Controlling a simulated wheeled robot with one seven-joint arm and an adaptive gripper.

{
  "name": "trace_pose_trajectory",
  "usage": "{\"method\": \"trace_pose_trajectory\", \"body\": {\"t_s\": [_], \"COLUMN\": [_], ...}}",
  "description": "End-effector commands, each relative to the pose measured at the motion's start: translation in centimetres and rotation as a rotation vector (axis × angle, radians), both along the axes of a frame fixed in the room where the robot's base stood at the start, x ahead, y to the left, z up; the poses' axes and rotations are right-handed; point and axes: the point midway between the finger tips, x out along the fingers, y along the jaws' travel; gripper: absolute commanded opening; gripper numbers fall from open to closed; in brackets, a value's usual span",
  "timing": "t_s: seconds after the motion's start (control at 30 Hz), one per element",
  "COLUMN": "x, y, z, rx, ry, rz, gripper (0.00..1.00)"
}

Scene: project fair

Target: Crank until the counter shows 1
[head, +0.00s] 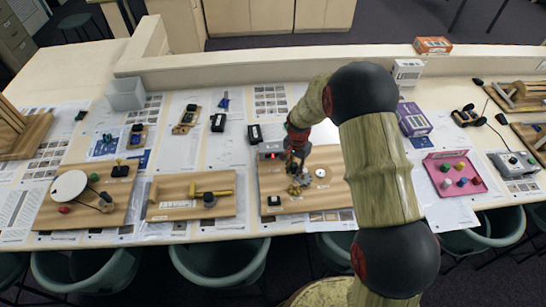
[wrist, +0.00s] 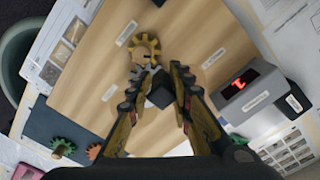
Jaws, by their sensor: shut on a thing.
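The wooden crank board (head: 325,198) lies on the long table in the middle of the head view; the wrist view looks down on its surface (wrist: 90,75). My gripper (wrist: 160,88) is shut on a dark crank knob (wrist: 160,97) between its fingers. A yellow gear (wrist: 144,46) and a grey gear (wrist: 146,74) sit just beyond the fingertips. The counter (wrist: 245,88) is a grey box at the right in the wrist view, with a lit red digit that I cannot read surely. In the head view the counter (head: 270,150) stands at the board's back left, and my gripper (head: 296,166) partly hides the gears.
A board with a yellow handle (head: 190,195) lies to the left, and a board with a white disc (head: 72,186) farther left. A pink tray (head: 455,172) with several coloured knobs is to the right. Green chairs (head: 218,262) line the table's front edge.

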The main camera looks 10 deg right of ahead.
Motion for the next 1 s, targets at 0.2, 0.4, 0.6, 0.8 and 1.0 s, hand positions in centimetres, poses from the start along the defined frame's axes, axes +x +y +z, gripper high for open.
{"method": "trace_pose_trajectory", "body": {"t_s": [0.2, 0.4, 0.6, 0.8, 1.0], "x": [-0.16, -0.16, -0.16, -0.16, -0.11], "y": [0.0, 0.0, -0.01, -0.01, -0.01], "z": [-0.16, -0.16, -0.17, -0.17, -0.11], "rx": [0.0, 0.0, -0.001, 0.0, 0.0], "ry": [0.003, 0.003, 0.004, 0.004, 0.003], "rz": [0.0, 0.0, 0.0, 0.0, 0.0], "gripper": [0.03, 0.03, 0.03, 0.27, 0.38]}}
